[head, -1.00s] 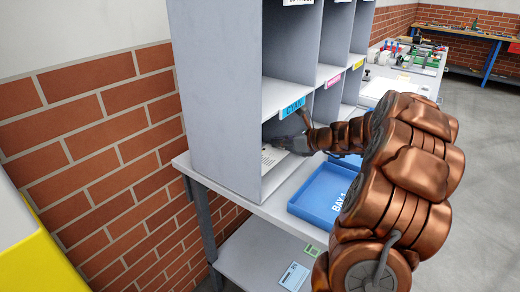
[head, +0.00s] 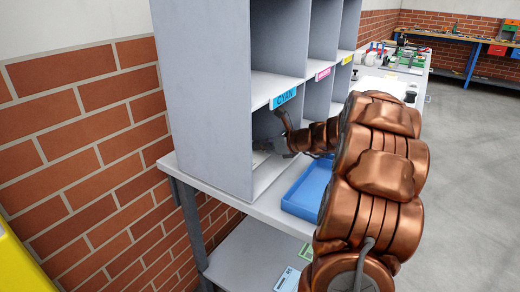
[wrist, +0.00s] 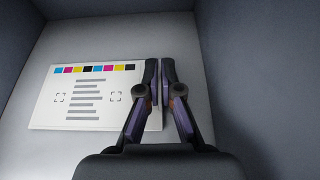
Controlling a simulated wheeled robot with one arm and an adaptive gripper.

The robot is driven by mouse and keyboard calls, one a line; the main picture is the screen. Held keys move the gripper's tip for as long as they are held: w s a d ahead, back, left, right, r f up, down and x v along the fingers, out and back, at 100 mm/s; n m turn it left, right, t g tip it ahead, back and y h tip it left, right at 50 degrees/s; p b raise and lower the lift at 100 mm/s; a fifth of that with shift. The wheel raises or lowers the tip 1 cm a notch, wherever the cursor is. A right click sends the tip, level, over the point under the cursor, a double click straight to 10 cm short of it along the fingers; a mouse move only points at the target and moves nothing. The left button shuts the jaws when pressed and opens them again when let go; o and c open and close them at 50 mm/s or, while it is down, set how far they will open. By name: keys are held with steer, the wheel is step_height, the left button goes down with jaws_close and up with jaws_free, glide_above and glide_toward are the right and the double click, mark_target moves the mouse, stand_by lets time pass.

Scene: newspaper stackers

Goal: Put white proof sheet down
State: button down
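The white proof sheet (wrist: 90,98) shows in the wrist view, with a row of colour patches, grey text lines and corner marks. It lies flat or nearly flat over the floor of a grey compartment. My gripper (wrist: 159,62) is at its right edge, with the fingers close together and that edge running between them; the left finger covers part of it. The exact contact is hidden. In the head view my gripper (head: 285,145) reaches into the lower compartment under the blue CYAN label (head: 283,98). Only a sliver of the sheet (head: 260,158) shows there.
The grey shelf unit (head: 205,90) stands on a light bench (head: 262,206). A pink label (head: 322,75) marks the compartment beyond. A blue tray (head: 305,190) lies on the bench in front. Compartment walls stand close on both sides of my gripper.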

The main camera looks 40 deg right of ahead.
steer(key=shift+f, duration=0.1)
steer(key=c, duration=1.3)
jaws_free()
steer(key=shift+s+d+r, duration=0.15)
steer(key=shift+s+r, duration=0.1)
steer(key=v, duration=1.1)
steer(key=shift+s+d+r+p, duration=0.1)
steer(key=shift+s+p, duration=0.1)
steer(key=shift+p, duration=0.1)
